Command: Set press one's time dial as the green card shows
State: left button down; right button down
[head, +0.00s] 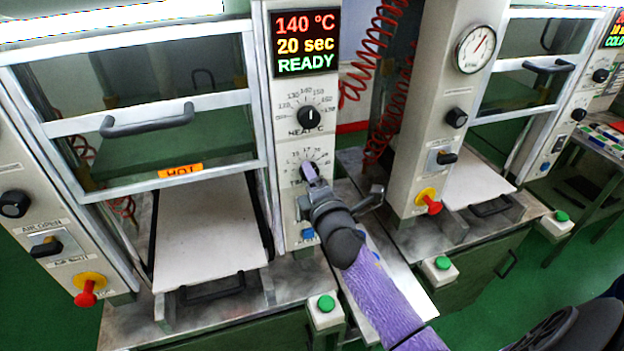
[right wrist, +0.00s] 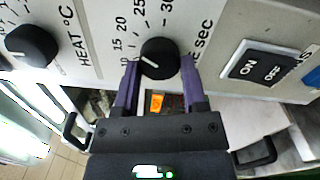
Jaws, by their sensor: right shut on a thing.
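Press one's time dial is a round black knob (right wrist: 158,58) below the heat dial (head: 310,116), with a printed seconds scale around it. My right gripper (head: 311,178) is at it in the head view and hides most of it. In the right wrist view the purple fingers (right wrist: 160,84) stand on both sides of the knob, shut on it. The display (head: 306,44) reads 140 °C, 20 sec and READY. I cannot make out the green card. My left gripper is not in view.
A white platen (head: 210,235) lies below the orange HOT sign (head: 180,170). A second press with a gauge (head: 475,49) stands to the right.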

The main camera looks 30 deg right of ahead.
jog(key=m+p, duration=0.2)
jog(key=m, duration=1)
jog(key=shift+r+h, duration=0.15)
jog(key=shift+h, duration=0.15)
dwell(0.4)
jog(key=shift+c, duration=0.7)
grip_release()
